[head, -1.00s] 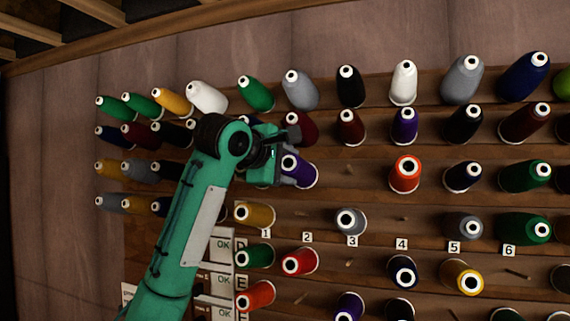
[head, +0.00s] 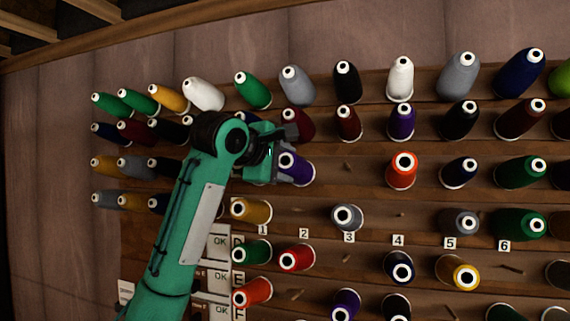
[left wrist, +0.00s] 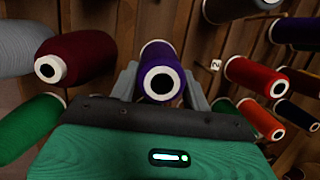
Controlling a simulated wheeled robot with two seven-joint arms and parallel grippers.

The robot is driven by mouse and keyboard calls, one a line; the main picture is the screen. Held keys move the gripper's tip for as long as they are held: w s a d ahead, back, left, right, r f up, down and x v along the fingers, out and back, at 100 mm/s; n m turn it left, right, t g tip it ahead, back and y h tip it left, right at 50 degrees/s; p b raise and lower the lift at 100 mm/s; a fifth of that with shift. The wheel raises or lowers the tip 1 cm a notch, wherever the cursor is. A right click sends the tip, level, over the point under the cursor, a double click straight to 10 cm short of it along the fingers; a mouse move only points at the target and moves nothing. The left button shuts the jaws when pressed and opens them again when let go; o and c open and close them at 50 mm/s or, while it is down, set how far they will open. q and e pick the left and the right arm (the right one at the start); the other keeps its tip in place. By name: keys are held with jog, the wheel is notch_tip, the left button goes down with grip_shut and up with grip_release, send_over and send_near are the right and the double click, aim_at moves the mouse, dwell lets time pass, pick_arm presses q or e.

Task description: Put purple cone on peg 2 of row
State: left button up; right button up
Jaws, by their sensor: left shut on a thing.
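The purple cone (head: 297,168) is held in my left gripper (head: 280,166), in front of the rack row above the numbered one. In the left wrist view the purple cone (left wrist: 161,58) sits between the two grey fingers, its white-ringed nose toward the camera. The number 2 label (head: 303,233) is below and slightly right of the cone in the head view; it also shows in the left wrist view (left wrist: 215,66). The place above that label holds no cone; its peg is hard to make out. My right gripper is not in view.
In the numbered row, a gold cone (head: 251,211) is at 1 and a grey cone (head: 347,217) at 3. A red cone (head: 297,257) sits below label 2. In the left wrist view, a maroon cone (left wrist: 80,58) is left of the fingers.

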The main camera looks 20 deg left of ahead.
pick_arm(q)
jog(key=o, duration=0.9)
jog(key=shift+f, duration=0.15)
jog(key=shift+c, duration=0.2)
jog(key=shift+o, duration=0.6)
jog(key=shift+r, duration=0.2)
jog(key=shift+s+a, duration=0.1)
